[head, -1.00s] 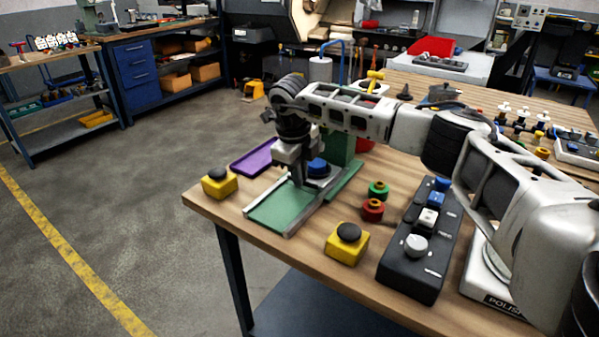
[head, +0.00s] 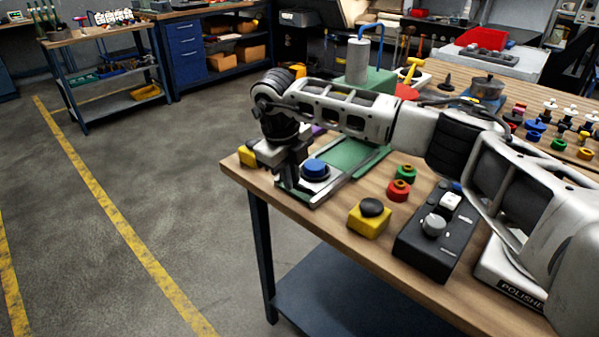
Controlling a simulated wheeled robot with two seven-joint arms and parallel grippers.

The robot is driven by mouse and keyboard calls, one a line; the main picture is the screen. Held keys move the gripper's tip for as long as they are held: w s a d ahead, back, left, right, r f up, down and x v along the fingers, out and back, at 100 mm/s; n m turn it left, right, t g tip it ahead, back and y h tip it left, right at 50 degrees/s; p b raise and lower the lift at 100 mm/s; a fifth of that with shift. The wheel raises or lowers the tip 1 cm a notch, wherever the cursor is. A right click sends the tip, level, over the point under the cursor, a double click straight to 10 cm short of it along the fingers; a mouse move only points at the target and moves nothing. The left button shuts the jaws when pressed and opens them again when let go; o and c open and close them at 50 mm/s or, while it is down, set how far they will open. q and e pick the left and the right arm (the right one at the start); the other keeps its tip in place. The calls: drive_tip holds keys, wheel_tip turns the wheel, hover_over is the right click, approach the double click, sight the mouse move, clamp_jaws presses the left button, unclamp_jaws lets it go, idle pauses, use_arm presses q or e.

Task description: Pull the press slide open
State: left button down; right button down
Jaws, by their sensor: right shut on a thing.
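The press slide (head: 323,182), a grey carriage bearing a round blue part (head: 315,167), is at the front end of its green rail base (head: 361,152) near the table's corner. Bare green bed shows between it and the press (head: 378,78). The press is green with a grey cylinder and stands behind my arm, which hides part of it. My right gripper (head: 285,181) points down at the slide's front left side and is shut on it. The exact grip point, likely a handle, is too small to see clearly. My left gripper is not in view.
A yellow box with a black button (head: 370,218) and a black control box (head: 437,235) stand to the right of the slide. Red (head: 398,191) and green (head: 405,174) round parts lie between. Another yellow button box (head: 247,157) is partly hidden behind my gripper. Floor beyond the table's left edge is clear.

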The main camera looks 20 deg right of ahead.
drive_tip(key=c, duration=1.5)
unclamp_jaws()
drive_tip(key=shift+d, duration=0.1)
drive_tip(key=shift+r, duration=0.1)
wheel_tip(320, 180, up, 16)
drive_tip(key=s+a+b, duration=0.1)
drive_tip(key=a, duration=0.1)
drive_tip(key=shift+a+f+b, duration=0.2)
drive_tip(key=shift+a+b, duration=0.1)
drive_tip(key=shift+b, duration=0.05)
